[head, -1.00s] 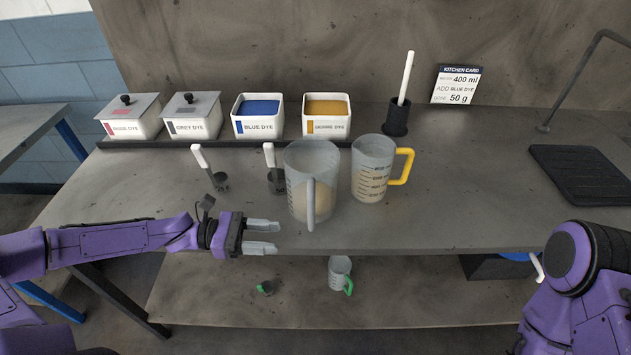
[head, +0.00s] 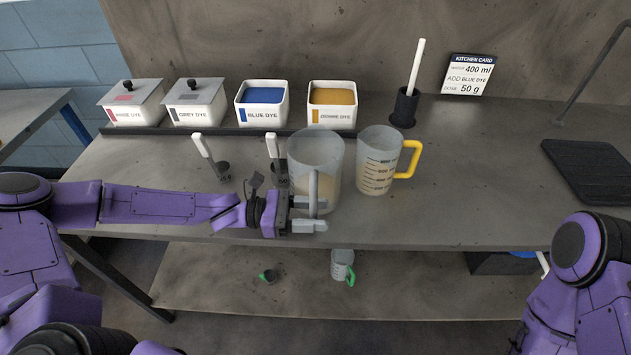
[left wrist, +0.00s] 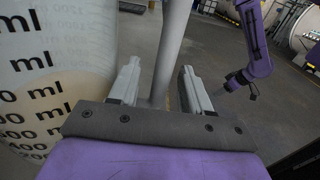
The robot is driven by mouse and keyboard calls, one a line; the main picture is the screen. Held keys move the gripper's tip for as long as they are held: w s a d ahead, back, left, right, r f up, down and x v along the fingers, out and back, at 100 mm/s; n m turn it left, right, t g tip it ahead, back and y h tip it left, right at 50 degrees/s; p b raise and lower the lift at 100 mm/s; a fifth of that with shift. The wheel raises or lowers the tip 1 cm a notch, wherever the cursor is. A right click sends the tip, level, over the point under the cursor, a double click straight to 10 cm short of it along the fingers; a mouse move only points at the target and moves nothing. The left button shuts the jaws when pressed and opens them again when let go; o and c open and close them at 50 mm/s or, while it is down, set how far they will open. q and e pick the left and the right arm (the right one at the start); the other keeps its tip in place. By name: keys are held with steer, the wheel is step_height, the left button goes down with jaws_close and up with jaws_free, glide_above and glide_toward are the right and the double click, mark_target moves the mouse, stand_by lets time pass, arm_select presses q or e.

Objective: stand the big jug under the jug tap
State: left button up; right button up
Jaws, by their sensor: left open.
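The big jug (head: 328,155) is clear with a pale handle facing the front edge. It stands upright on the grey bench, with something pale low in it. My left gripper (head: 318,214) is open, its fingers on either side of the handle. In the left wrist view the handle (left wrist: 172,50) stands between the open fingertips (left wrist: 162,78), with gaps on both sides, and the jug wall (left wrist: 60,70) fills the left. A thin bent grey pipe (head: 592,75), perhaps the jug tap, rises at the right. My right gripper (left wrist: 228,92) is small and unclear in the left wrist view.
A measuring jug with a yellow handle (head: 376,165) stands close on the big jug's right. Two scoops (head: 210,160) are left of it. Dye bins (head: 262,110) line the back. A black mat (head: 598,170) lies by the pipe; the bench before it is clear.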

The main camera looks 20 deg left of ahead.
arm_select(q)
steer(key=shift+a, duration=0.1)
jaws_close()
steer(key=shift+r, duration=0.1)
